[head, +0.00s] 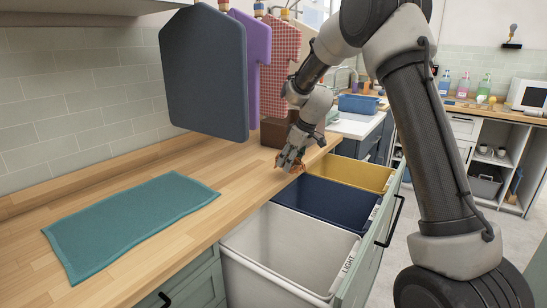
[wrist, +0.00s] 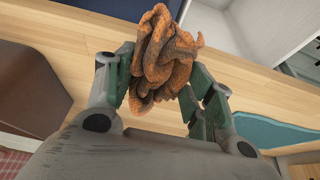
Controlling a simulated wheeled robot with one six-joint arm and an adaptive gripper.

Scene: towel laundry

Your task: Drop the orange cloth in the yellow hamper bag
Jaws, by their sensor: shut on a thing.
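My gripper (head: 290,160) is shut on the crumpled orange cloth (wrist: 160,58) and holds it near the front edge of the wooden counter. In the head view only a small part of the cloth (head: 298,168) shows below the fingers. The yellow hamper bag (head: 352,173) is the farthest of three bags in the pulled-out drawer, to the right of my gripper. Its inside is only partly visible. In the wrist view the cloth bunches up between the green fingers, and the yellow bag cannot be made out.
A navy bag (head: 325,201) and a nearer white bag (head: 295,245) labelled LIGHT share the drawer. A teal towel (head: 130,220) lies flat on the counter (head: 215,220). A brown box (head: 275,133) stands behind my gripper. Blue, purple and red checked pieces hang above.

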